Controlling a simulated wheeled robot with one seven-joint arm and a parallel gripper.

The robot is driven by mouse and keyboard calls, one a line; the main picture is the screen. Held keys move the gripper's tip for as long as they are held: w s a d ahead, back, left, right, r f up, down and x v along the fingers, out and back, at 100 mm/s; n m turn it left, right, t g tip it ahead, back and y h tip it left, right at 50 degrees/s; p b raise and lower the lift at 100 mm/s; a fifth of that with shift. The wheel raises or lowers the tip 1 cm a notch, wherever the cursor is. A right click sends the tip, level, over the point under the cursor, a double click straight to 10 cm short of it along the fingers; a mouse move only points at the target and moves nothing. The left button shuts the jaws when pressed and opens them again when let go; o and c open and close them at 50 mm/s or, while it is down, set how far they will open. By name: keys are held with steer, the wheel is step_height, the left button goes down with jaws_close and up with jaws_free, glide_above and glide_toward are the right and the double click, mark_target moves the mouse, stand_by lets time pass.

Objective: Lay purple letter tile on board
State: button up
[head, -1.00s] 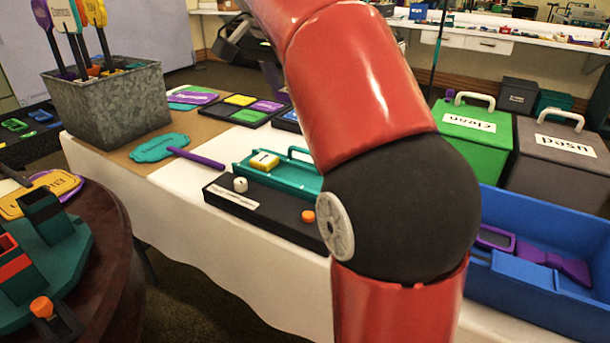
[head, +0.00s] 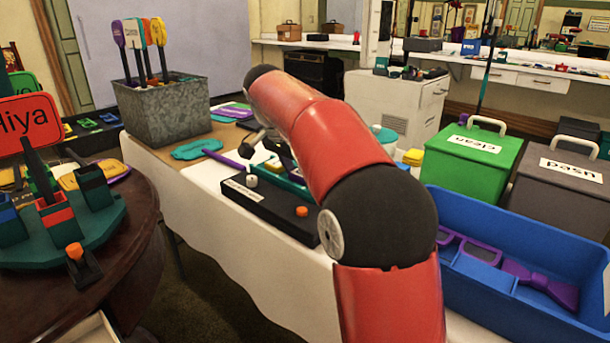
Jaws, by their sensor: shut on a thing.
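My gripper (head: 284,152) is small and mostly hidden behind my red arm, over the teal tray on the white-covered table. A small purple patch, seemingly the purple letter tile (head: 289,162), shows at its jaws, which are shut on it. The tile's face and any gap below it are hidden. A yellow tile (head: 272,165) lies in the teal tray (head: 293,187). The tray is on a black base (head: 262,207) with a white label, a pale knob and an orange button. I cannot tell for certain which piece is the board.
A metal planter (head: 165,112) with upright paddles stands at the table's far left. A teal paddle (head: 197,149) lies before it. A blue bin (head: 500,275), green box (head: 470,160) and grey box (head: 560,185) are at right. A round dark table (head: 135,260) is at left.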

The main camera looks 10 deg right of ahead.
steer(key=shift+r, duration=0.15)
steer(key=o, duration=0.6)
steer(key=shift+f, duration=0.2)
steer(key=shift+c, duration=0.2)
steer(key=o, duration=0.4)
steer(key=shift+o, duration=0.2)
steer(key=shift+r, duration=0.3)
steer(key=p+v, duration=0.2)
steer(key=v, duration=0.9)
steer(key=shift+a+r, duration=0.25)
steer(key=shift+r, duration=0.1)
steer(key=shift+s, duration=0.15)
